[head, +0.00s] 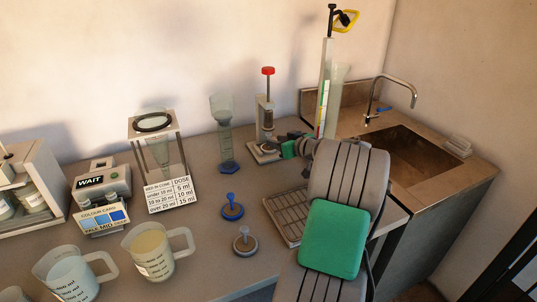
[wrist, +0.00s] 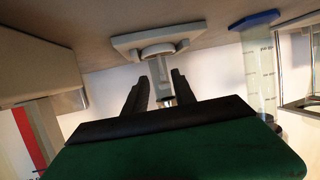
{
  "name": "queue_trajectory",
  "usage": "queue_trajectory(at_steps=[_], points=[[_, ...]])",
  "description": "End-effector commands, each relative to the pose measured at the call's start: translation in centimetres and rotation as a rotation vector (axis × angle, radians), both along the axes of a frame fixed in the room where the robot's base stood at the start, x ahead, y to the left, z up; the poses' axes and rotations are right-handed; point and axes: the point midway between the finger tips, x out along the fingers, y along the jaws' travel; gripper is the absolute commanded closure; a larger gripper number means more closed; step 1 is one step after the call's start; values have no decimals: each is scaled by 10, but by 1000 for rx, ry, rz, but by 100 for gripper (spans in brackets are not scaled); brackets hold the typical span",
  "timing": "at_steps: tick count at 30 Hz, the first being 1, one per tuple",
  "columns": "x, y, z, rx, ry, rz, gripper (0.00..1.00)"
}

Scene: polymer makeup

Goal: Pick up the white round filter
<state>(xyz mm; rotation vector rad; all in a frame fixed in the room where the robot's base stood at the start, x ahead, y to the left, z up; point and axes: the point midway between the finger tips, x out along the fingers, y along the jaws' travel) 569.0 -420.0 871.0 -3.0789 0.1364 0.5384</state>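My gripper (wrist: 160,78) has its two dark fingers apart, one on each side of a grey post, in the wrist view. In the head view my gripper (head: 290,148) is beside the base of the red-topped stand (head: 267,112), partly hidden by my arm. A pale round piece (wrist: 158,50) sits on a square grey base (wrist: 128,42) just beyond the fingertips in the wrist view. I cannot tell whether this piece is the white round filter. No other clear round filter shows. The wrist view appears upside down, with the bench at the top.
A glass cylinder with a blue base (head: 228,167) stands left of the stand. A wire rack (head: 285,218) lies in front. A tall column (head: 324,95) and a sink (head: 415,155) are to the right. Jugs (head: 158,252) stand at the front left.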

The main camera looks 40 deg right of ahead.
Motion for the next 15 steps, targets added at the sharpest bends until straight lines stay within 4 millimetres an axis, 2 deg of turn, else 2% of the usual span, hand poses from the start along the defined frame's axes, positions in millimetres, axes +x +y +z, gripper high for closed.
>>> queue_trajectory(at_steps=[7,10,15], points=[[41,1,-14,3,3,1,68],[48,0,-17,2,4,-1,68],[49,0,-16,1,3,-3,68]])
